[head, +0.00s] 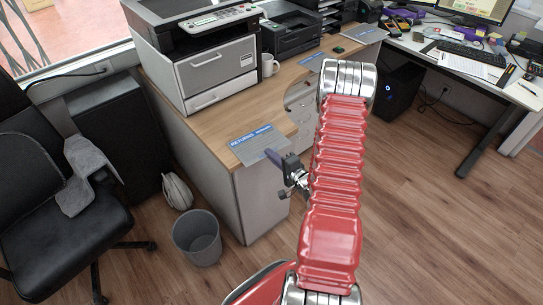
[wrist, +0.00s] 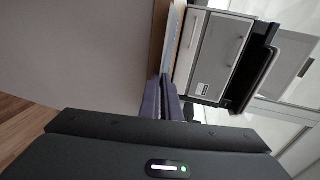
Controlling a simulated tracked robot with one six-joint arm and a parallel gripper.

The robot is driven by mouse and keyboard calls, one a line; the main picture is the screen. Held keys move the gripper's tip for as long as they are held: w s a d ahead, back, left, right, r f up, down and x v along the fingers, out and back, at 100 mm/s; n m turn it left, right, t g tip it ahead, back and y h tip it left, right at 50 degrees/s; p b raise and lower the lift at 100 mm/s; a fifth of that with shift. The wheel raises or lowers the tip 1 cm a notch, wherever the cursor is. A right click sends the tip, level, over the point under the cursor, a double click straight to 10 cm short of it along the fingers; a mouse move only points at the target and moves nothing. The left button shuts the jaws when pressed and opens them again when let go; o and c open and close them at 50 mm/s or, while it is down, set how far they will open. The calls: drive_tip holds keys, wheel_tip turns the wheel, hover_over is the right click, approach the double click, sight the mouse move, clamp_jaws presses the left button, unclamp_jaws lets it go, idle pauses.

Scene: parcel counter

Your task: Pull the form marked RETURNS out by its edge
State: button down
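The RETURNS form (head: 248,148), a pale sheet with a blue header, lies flat on the near corner of the wooden counter (head: 215,115). Its front edge reaches the counter's edge. My gripper (head: 272,155) is at that edge from the front right, with its purple-grey fingers level with the sheet. In the wrist view my gripper (wrist: 163,80) has its fingers close together, and the form (wrist: 174,38) shows nearly edge-on as a thin blue strip running in at the fingertips. The pinched part of the sheet is hidden between the fingers.
A large printer (head: 205,60) stands behind the form, with a white mug (head: 270,65) beside it. Another blue-headed sheet (head: 313,58) lies farther along the counter. A grey bin (head: 197,238) and a black chair (head: 50,165) stand at left. The floor in front is clear.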

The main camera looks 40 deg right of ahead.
drive_tip(key=s, duration=0.3)
drive_tip(key=shift+s+a+r, duration=0.1)
drive_tip(key=shift+s+r, duration=0.05)
drive_tip(key=shift+s, duration=0.25)
drive_tip(key=s+r, duration=0.1)
drive_tip(key=s, duration=0.1)
drive_tip(key=s+r, duration=0.2)
idle(0.6)
drive_tip(key=shift+a, duration=0.15)
